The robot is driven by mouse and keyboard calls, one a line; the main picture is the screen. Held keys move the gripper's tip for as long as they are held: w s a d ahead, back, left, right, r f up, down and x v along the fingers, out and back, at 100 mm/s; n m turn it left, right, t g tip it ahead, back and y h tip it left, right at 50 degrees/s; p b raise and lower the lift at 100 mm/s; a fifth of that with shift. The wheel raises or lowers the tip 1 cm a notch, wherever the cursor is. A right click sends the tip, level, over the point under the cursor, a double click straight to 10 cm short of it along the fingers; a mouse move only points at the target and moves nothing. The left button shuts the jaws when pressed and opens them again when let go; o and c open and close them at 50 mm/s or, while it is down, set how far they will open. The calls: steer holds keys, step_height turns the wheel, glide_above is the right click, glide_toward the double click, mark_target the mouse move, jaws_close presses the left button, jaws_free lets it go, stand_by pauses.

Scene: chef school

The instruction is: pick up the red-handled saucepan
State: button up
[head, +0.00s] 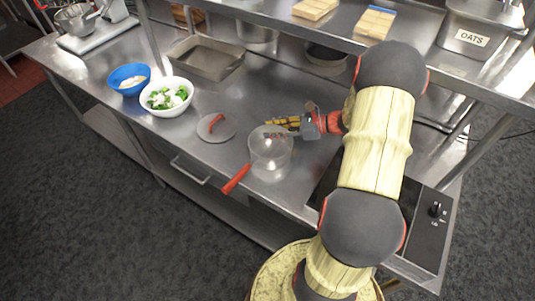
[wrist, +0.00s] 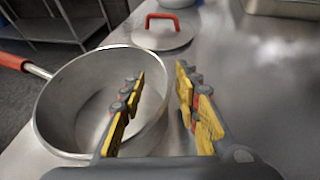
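The red-handled saucepan (head: 271,160) stands upright on the steel counter near its front edge. Its red handle (head: 236,179) points toward the front edge in the head view. In the wrist view the saucepan (wrist: 70,98) is at left, empty, with its handle (wrist: 12,61) off to the far left. My gripper (head: 284,123) is at the pan's back-right rim. In the wrist view my gripper (wrist: 158,78) is open: its left finger overlaps the pan's inside, its right finger is outside over the counter, and the rim passes between them. I cannot tell whether either finger touches it.
A flat lid (head: 217,134) with a red handle lies left of the pan. A white bowl of greens (head: 167,112), a blue bowl (head: 128,90) and a metal tray (head: 205,75) stand farther left. A shelf (head: 290,28) overhangs the back. A cooktop lies to the right.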

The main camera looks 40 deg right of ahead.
jaws_close()
stand_by(0.7)
